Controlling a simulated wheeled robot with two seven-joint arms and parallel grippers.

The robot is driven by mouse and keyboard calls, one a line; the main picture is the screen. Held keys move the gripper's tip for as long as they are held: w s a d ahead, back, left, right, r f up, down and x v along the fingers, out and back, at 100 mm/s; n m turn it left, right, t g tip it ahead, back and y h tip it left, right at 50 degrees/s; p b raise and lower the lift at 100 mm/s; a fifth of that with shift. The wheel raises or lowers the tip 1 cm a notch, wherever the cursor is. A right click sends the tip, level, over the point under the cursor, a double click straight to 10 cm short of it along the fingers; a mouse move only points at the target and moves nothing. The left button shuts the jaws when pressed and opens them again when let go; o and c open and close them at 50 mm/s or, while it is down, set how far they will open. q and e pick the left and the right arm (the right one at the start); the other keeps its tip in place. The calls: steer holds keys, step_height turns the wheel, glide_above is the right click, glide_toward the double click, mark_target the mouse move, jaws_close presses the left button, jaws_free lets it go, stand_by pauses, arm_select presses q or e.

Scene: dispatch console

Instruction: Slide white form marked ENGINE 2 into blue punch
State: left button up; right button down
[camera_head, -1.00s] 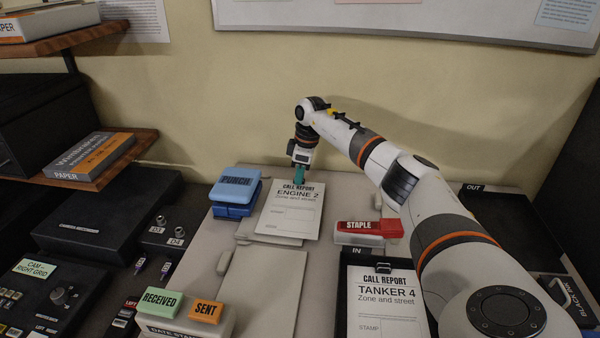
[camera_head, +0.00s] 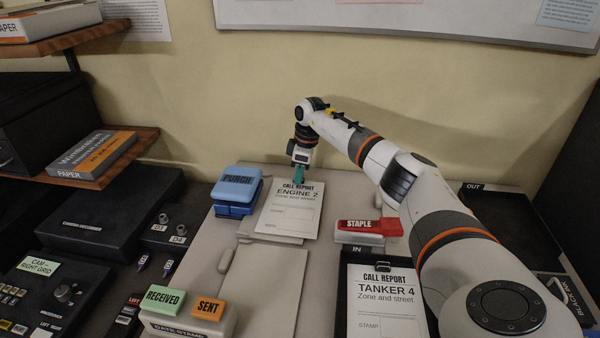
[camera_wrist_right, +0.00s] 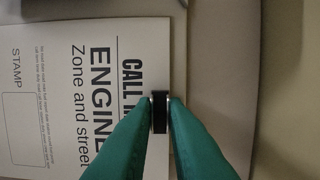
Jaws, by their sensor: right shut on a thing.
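The white form marked ENGINE 2 (camera_head: 289,215) lies over the beige desk top, just right of the blue punch (camera_head: 237,190). A gap too small to judge separates its left edge from the punch. My right gripper (camera_head: 298,178) is at the form's far edge, with teal fingers. In the right wrist view the gripper (camera_wrist_right: 160,100) is shut on a small black piece at the top edge of the form (camera_wrist_right: 85,60). The fingers hide part of the heading. My left gripper is not in view.
The IN tray (camera_head: 343,300) holds a TANKER 4 form (camera_head: 385,300). A date stamp with RECEIVED (camera_head: 162,299) and SENT (camera_head: 208,309) blocks is at the front. The OUT tray (camera_head: 490,188) is empty.

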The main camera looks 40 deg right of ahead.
mark_target(283, 180)
steer(key=shift+w+a, duration=0.15)
steer(key=shift+w, duration=0.05)
steer(key=shift+w+a, duration=0.4)
steer(key=shift+w, duration=0.1)
steer(key=shift+w+a, duration=0.3)
steer(key=shift+w, duration=0.05)
stand_by(0.6)
steer(key=shift+w+a, duration=0.25)
steer(key=shift+w, duration=0.1)
steer(key=shift+w+a+p, duration=0.25)
steer(key=shift+p, duration=0.25)
stand_by(0.3)
steer(key=shift+p, duration=0.3)
stand_by(0.7)
steer(key=c, duration=0.8)
jaws_free()
steer(key=shift+w, duration=0.1)
